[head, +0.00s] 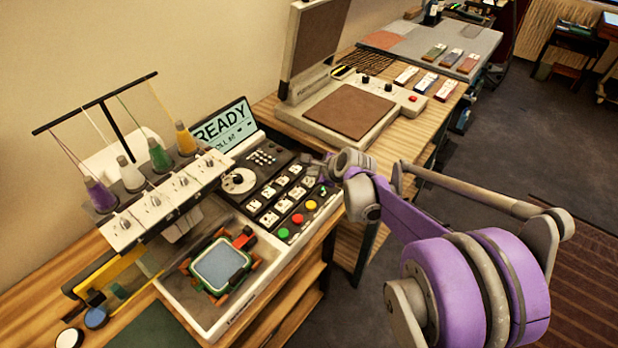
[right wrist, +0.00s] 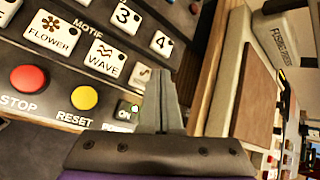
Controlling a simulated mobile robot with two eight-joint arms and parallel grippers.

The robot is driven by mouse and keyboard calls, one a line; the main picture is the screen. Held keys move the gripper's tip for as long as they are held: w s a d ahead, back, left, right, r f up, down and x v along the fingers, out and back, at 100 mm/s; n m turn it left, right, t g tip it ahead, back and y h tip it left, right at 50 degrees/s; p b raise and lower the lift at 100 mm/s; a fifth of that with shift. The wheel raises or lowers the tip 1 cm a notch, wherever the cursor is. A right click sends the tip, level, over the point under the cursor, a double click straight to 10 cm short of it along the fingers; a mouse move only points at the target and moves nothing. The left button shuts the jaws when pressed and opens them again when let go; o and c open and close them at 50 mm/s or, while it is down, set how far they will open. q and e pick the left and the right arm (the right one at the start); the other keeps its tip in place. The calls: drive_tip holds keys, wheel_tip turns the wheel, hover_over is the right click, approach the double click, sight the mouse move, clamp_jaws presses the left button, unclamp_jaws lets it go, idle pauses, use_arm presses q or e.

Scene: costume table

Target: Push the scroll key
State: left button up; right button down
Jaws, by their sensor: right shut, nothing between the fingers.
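The scroll key (right wrist: 141,75) is a pale key beside the WAVE key (right wrist: 108,60), partly hidden behind my right gripper (right wrist: 160,73). My right gripper, which also shows in the head view (head: 317,165), is shut and empty, with its fingertips over the right edge of the key panel (head: 272,171). I cannot tell whether the tips touch the scroll key. The embroidery machine's screen (head: 226,125) shows READY with a smaller line below it. My left gripper is not in view.
The FLOWER key (right wrist: 54,36), number key 4 (right wrist: 161,43), red STOP button (right wrist: 29,79) and yellow RESET button (right wrist: 84,97) lie close by. Thread cones stand left of the panel. A heat press (head: 350,112) stands behind on the table. Open floor lies to the right.

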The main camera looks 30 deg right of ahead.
sight(313, 182)
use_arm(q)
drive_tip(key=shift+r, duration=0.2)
use_arm(e)
drive_tip(key=shift+r, duration=0.25)
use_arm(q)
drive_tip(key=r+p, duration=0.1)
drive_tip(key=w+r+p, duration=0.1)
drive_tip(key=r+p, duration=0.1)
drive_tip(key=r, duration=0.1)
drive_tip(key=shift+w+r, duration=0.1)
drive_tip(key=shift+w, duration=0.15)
use_arm(e)
wheel_tip(313, 182, up, 6)
drive_tip(key=shift+f, duration=0.15)
idle(1.0)
